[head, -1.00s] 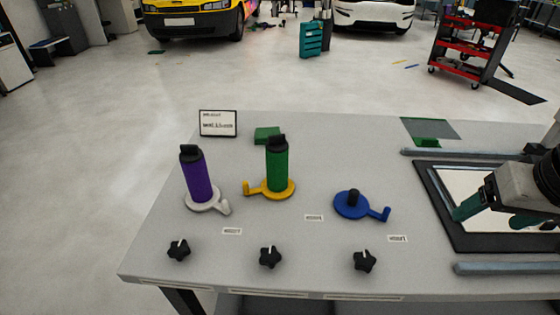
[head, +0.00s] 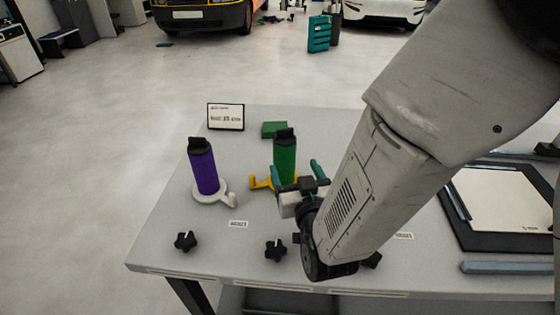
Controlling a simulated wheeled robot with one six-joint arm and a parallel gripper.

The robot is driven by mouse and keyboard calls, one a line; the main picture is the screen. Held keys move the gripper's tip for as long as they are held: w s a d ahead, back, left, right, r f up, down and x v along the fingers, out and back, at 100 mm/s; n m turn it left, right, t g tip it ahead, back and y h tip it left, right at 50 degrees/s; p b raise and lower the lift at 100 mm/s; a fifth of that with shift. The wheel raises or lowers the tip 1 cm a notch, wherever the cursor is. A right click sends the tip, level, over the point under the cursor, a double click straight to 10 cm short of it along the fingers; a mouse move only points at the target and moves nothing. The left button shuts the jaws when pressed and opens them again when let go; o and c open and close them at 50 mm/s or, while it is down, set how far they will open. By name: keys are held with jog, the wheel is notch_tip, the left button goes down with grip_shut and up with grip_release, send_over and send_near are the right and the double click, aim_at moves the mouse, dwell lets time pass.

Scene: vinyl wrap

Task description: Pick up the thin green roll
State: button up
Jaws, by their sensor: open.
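The thin green roll (head: 287,150) stands upright on a yellow holder (head: 259,183) and has a black cap on top. My gripper (head: 297,168) is open, low in front of the roll and slightly to its right. Its teal fingers point away from me toward the roll. The gripper and arm hide the roll's foot and part of the yellow holder.
A purple roll (head: 203,170) stands on a white holder (head: 213,197) to the left. Black star knobs (head: 186,241) lie along the front of the table (head: 160,238). A sign (head: 226,117) and a green block (head: 274,130) are behind. A framed panel (head: 505,200) lies at right.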

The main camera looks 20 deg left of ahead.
aim_at(288, 158)
jog(key=shift+a, duration=0.3)
jog(key=x, duration=0.7)
jog(key=shift+w+a+r, duration=0.1)
jog(key=shift+a+r, duration=0.15)
jog(key=c, duration=1.2)
